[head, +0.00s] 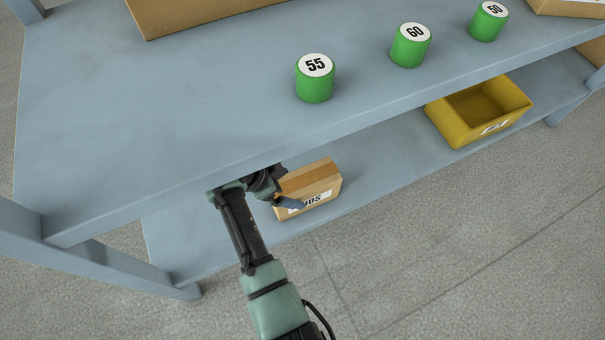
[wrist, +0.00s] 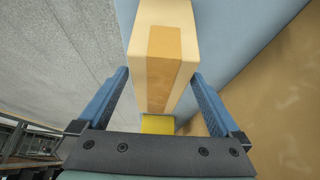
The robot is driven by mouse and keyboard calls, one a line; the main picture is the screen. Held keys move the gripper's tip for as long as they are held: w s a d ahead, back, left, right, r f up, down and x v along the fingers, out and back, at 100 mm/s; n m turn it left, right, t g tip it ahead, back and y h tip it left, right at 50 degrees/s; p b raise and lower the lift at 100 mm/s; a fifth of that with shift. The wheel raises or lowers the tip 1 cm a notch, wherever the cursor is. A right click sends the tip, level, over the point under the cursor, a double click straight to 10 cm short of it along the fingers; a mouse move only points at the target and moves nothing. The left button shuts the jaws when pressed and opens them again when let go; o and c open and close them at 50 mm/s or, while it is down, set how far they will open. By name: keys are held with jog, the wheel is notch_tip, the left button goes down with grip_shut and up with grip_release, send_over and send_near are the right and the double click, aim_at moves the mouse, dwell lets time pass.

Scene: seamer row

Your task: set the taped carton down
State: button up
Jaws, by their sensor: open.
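The taped carton (head: 318,180), a small brown box with a tape strip and a partly covered white label, rests on the lower shelf (head: 385,160) near its front edge. My gripper (head: 284,193) is at its left end, under the upper shelf. In the wrist view the carton (wrist: 163,45) stands between the two blue fingers, with a visible gap on each side. The jaws are open around it. My gripper hides the carton's left end in the head view.
A yellow bin (head: 459,120) stands farther right on the lower shelf. Green cylinders marked 55 (head: 315,83), 60 (head: 410,50) and 50 (head: 488,25) stand on the upper shelf (head: 180,110), which overhangs my gripper. A large tan surface (wrist: 270,100) lies close on the right in the wrist view.

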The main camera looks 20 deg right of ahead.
jog(key=a+p, duration=0.2)
jog(key=a, duration=0.6)
jog(key=shift+s+a, duration=0.15)
jog(key=shift+a, duration=0.2)
